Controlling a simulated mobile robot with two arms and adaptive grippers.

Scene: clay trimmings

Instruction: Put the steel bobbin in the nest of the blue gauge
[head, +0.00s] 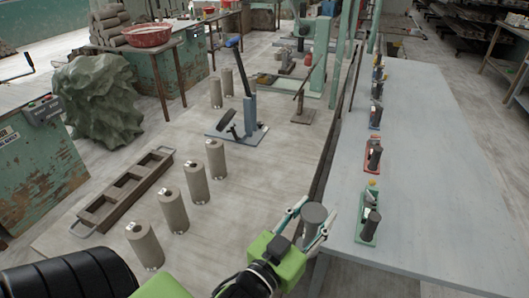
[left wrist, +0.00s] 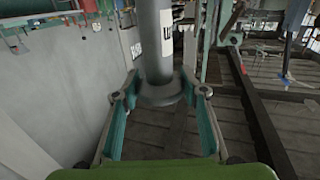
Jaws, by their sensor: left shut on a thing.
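A grey steel bobbin (head: 314,212) is between the fingers of my left gripper (head: 312,220), beside the near left edge of the grey-blue table. In the left wrist view the bobbin (left wrist: 158,45) stands upright with a pale label, and the fingers (left wrist: 161,96) close on both sides of its lower flange. A small gauge with a bluish base (head: 375,125) stands farther up the table, well beyond the gripper. A dark cylinder stands on it, so its nest is hard to make out. My right gripper is not in view.
A green gauge (head: 367,228) and a red gauge (head: 372,166) stand nearer on the table (head: 440,190), in a row along its left side. The table's right part is bare.

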